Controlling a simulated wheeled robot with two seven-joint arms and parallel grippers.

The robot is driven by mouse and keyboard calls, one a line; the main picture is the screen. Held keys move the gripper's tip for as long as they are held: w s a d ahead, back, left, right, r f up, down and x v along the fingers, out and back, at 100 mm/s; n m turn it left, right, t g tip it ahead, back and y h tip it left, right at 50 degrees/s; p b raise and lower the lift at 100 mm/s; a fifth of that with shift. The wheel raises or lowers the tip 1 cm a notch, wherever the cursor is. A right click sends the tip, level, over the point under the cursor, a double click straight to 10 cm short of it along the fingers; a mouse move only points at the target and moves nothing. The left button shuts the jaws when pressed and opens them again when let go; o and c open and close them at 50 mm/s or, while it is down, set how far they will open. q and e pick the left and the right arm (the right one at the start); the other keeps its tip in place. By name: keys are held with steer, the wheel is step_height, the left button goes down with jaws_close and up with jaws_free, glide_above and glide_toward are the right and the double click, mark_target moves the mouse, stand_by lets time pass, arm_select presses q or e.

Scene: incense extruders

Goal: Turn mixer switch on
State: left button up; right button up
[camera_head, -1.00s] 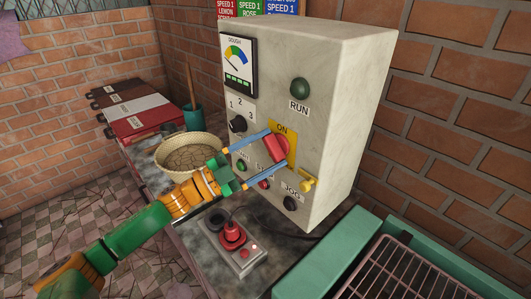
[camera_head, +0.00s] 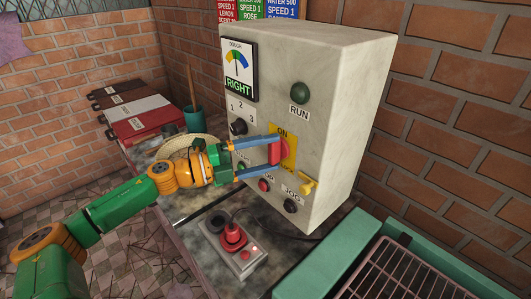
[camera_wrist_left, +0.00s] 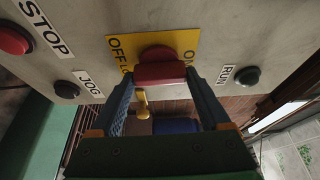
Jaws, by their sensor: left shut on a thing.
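The mixer switch is a red handle (camera_head: 275,152) on a yellow plate (camera_head: 289,140) on the front of the pale control box (camera_head: 345,110). The word ON is at the plate's top in the head view. My left gripper (camera_head: 282,153) is shut on the red handle, with one blue finger above it and one below. In the left wrist view the red handle (camera_wrist_left: 160,73) sits between the fingers, and the plate (camera_wrist_left: 178,42) shows OFF at left and ON at right. Part of the plate is hidden by the handle and fingers. My right gripper is not in view.
A dough gauge (camera_head: 238,68) reads RIGHT in green. A RUN button (camera_head: 299,92), a numbered knob (camera_head: 238,127), a red button (camera_head: 264,186), a JOG button (camera_head: 290,205) and a yellow lever (camera_head: 308,185) are close by. A red-knobbed pedestal (camera_head: 233,238) stands below.

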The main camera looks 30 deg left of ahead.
arm_select(q)
steer(key=shift+w+a+r+m, duration=0.1)
steer(key=shift+r+m, duration=0.1)
steer(key=shift+m, duration=0.1)
steer(key=o, duration=1.2)
steer(key=shift+w+f, duration=0.15)
